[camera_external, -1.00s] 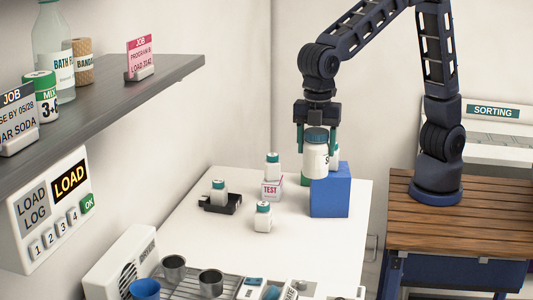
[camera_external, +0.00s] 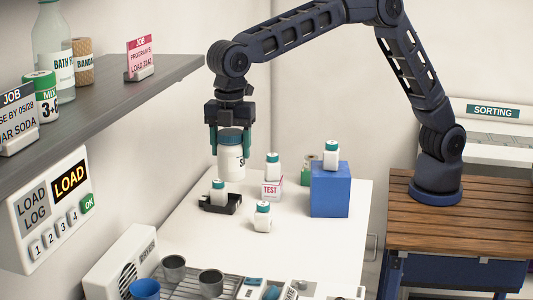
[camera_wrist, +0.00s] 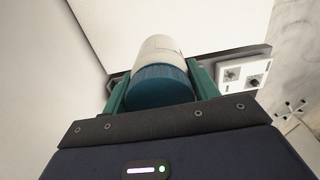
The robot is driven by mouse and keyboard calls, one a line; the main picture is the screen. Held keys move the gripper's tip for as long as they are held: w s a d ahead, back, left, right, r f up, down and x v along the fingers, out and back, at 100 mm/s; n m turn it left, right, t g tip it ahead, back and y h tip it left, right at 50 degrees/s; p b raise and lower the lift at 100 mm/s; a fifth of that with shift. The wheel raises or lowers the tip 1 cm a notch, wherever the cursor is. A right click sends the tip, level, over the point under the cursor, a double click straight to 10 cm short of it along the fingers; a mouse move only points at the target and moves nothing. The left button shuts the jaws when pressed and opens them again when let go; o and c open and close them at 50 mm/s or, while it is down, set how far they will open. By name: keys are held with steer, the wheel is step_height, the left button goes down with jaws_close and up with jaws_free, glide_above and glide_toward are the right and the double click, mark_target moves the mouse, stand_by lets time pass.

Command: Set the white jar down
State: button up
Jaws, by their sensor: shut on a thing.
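The white jar (camera_external: 231,164) has a teal lid and dark print on its side, partly cut off. My gripper (camera_external: 231,141) is shut on it at the lid and holds it upright in the air, over the back left of the white table (camera_external: 320,245). In the external view the jar appears just above and behind a small white bottle on a black holder. In the wrist view the jar (camera_wrist: 160,60) and its blue-teal lid sit between the two green fingers (camera_wrist: 160,88).
Small teal-capped bottles stand on the black holder (camera_external: 219,206), on the TEST box (camera_external: 272,188), on the blue block (camera_external: 331,190) and on the table (camera_external: 263,217). A grey shelf (camera_external: 120,98) runs along the left wall. Cups and a rack (camera_external: 190,284) are at the front.

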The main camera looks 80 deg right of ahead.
steer(key=shift+w+a, duration=0.15)
steer(key=shift+w, duration=0.25)
steer(key=shift+w+f, duration=0.15)
steer(key=shift+f, duration=0.1)
step_height(320, 180, down, 20)
steer(key=shift+r, duration=0.2)
steer(key=shift+f, duration=0.1)
steer(key=o, duration=1)
